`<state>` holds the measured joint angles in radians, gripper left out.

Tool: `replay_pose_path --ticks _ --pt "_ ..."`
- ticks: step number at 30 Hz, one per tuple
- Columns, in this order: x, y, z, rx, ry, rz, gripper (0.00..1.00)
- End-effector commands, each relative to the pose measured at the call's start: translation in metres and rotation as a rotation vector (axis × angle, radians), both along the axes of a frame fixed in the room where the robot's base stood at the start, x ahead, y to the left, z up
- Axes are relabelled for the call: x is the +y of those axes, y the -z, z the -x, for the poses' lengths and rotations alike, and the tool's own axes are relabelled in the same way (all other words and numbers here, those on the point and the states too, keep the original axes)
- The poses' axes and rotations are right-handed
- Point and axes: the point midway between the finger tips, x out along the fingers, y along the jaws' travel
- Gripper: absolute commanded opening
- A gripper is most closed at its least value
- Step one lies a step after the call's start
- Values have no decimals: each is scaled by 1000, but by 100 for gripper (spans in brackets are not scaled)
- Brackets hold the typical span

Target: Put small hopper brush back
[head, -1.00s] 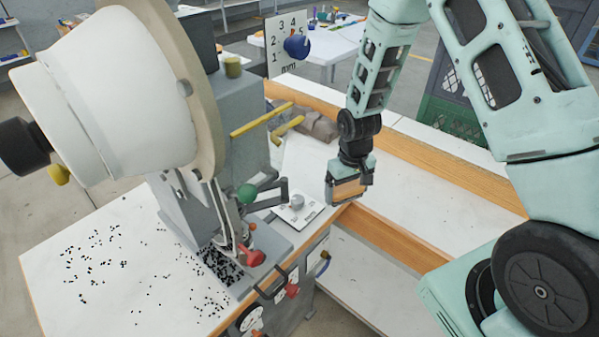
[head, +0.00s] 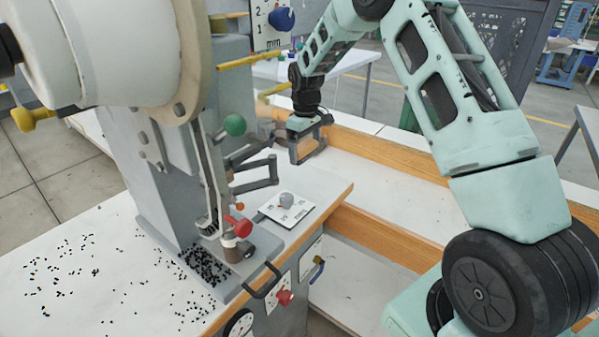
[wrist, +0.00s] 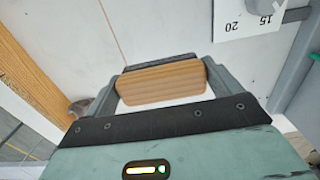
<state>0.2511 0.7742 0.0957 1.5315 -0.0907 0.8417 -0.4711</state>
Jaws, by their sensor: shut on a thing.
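My gripper (head: 308,143) is shut on a wooden block, which I take to be the small hopper brush (wrist: 160,82). In the wrist view the pale brown wood lies crosswise between the two grey fingers; I cannot make out bristles. In the head view my gripper is to the right of the press (head: 165,165), behind the dial plate (head: 287,207), apart from both. The held block is hard to tell from the wooden rail behind it there. No place for the brush can be made out with certainty.
A yellow bar (head: 248,62) and a grey bracket arm (head: 250,175) stick out from the press near my gripper. A wooden rail (head: 385,235) edges the white bench (head: 375,190), which is largely clear. Black eyelets (head: 205,265) lie scattered at the press foot.

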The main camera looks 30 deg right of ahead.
Motion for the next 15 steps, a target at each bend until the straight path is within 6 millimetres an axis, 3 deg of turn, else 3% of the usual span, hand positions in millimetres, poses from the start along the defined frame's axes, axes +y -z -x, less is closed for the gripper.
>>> replay_pose_path --ticks 3,15 --pt "1 19 0 2 0 0 69" --pt "1 61 0 1 0 -1 69"
